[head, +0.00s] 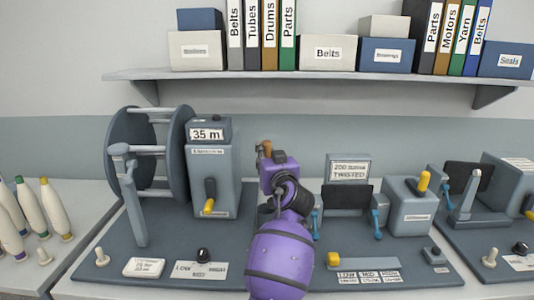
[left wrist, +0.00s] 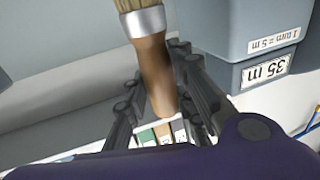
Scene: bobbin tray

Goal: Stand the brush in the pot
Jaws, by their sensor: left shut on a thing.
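The brush shows in the left wrist view with a brown wooden handle (left wrist: 154,70), a silver metal band (left wrist: 144,22) and pale bristles (left wrist: 135,4) cut off by the top edge. My left gripper (left wrist: 160,85) is shut on the handle, with a dark finger on each side. In the head view my left gripper (head: 264,157) is in front of the winding bench, right of the 35 m counter. A small brown part of the brush (head: 267,147) shows at its tip; the rest is hidden. I cannot make out the pot in either view. My right gripper is not in view.
A reel stand (head: 141,165) and the 35 m counter box (head: 213,165) stand on the left of the bench. Bobbins (head: 55,208) are at far left. A loaded shelf (head: 330,75) runs above.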

